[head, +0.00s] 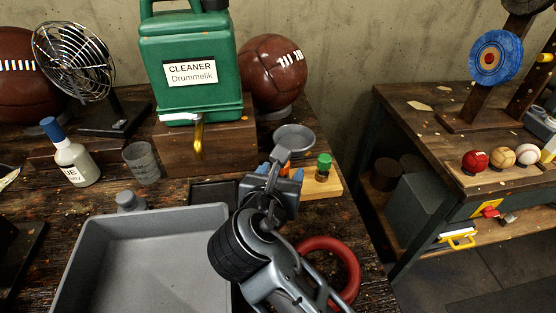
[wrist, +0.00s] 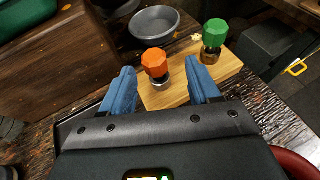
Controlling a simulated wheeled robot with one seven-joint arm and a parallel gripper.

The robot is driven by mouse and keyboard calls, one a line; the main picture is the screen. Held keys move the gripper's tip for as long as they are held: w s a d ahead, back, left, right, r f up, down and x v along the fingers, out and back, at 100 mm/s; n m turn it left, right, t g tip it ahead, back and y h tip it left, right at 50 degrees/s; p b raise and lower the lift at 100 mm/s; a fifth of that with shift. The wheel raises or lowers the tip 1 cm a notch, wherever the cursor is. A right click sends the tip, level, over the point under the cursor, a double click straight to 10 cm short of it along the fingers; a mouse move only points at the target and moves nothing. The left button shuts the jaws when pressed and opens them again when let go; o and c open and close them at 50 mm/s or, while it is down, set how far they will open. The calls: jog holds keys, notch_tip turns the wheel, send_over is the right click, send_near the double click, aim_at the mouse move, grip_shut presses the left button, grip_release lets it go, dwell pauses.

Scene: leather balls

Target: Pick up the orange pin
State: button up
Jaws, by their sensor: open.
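The orange pin (wrist: 155,64) has a faceted orange top on a metal base and stands upright on a small wooden board (wrist: 226,67). In the head view only a bit of its orange (head: 285,168) shows behind my gripper. My gripper (wrist: 162,92) is open, with blue fingers, and nothing is held. In the wrist view the pin stands just beyond and between the two fingertips, nearer the left one. In the head view my gripper (head: 281,172) is over the left part of the board.
A green pin (head: 323,165) stands on the board right of the orange one. A grey dish (head: 294,138) lies behind. A wooden block (head: 225,148) carrying a green cleaner can (head: 188,60) is to the left. A grey tray (head: 135,222) and red ring (head: 345,265) are nearer.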

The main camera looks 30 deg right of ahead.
jog(key=shift+w+a+x, duration=0.1)
jog(key=shift+a+x, duration=0.05)
jog(key=shift+x, duration=1.4)
jog(key=shift+w+a+x, duration=0.1)
jog(key=shift+a+x, duration=0.05)
jog(key=shift+x, duration=1.45)
jog(key=shift+c, duration=0.4)
jog(key=c, duration=0.9)
